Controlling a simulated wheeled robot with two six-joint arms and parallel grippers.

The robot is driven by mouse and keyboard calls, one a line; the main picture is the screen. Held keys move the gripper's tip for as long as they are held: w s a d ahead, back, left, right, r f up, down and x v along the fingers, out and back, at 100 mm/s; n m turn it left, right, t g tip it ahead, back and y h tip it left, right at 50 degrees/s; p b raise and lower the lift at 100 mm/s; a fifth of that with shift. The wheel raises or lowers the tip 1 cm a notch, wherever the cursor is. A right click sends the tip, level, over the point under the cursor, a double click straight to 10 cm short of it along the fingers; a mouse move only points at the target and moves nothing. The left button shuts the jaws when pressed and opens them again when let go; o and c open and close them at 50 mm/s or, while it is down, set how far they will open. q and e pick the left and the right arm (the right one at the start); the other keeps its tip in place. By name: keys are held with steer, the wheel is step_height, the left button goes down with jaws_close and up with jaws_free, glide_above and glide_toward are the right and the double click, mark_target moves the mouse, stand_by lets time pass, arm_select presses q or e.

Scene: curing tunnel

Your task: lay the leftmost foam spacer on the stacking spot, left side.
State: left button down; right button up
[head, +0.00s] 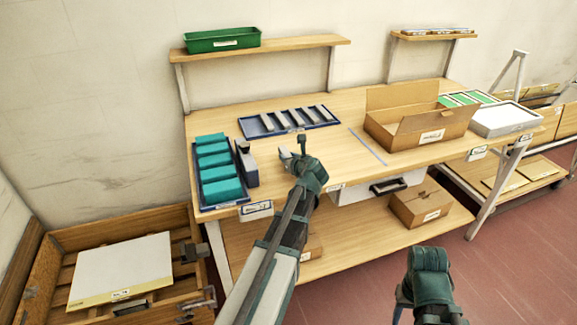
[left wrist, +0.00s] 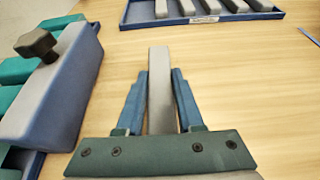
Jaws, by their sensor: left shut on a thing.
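A grey foam spacer (left wrist: 160,85) is between the two blue fingers of my left gripper (left wrist: 160,100) in the left wrist view, and the gripper is shut on it. In the head view my left gripper (head: 294,155) is over the table, just in front of a blue tray (head: 253,125). Several similar grey spacers lie side by side in that tray, with a bare strip at its left end. The stacking spot cannot be clearly made out. My right gripper (head: 402,305) is low at the front, clear of the table; its jaws are not clear.
A blue tray (head: 197,165) with teal blocks and a grey-blue block with a dark knob (head: 246,163) stand at the left. A thin blue strip (head: 368,147) marks the table right of the spacer tray. An open cardboard box (head: 405,135) stands beyond it. Bare wood lies between.

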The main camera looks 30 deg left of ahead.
arm_select(q)
steer(key=shift+f+b, duration=0.65)
steer(key=shift+f, duration=0.6)
arm_select(e)
steer(key=shift+f, duration=1.25)
arm_select(q)
steer(key=shift+f, duration=0.2)
steer(key=c, duration=0.5)
jaws_free()
steer(key=shift+c, duration=0.2)
arm_select(e)
steer(key=shift+f, duration=0.15)
arm_select(q)
steer(key=shift+r, duration=0.15)
steer(key=shift+s+d+r, duration=0.1)
steer(key=shift+r, duration=0.15)
steer(key=p+v, duration=0.4)
steer(key=v, duration=0.7)
steer(key=shift+s+d+r+p, duration=0.1)
steer(key=shift+s+d+p, duration=0.15)
steer(key=shift+p, duration=0.05)
arm_select(e)
step_height(320, 180, up, 5)
steer(key=shift+f, duration=0.1)
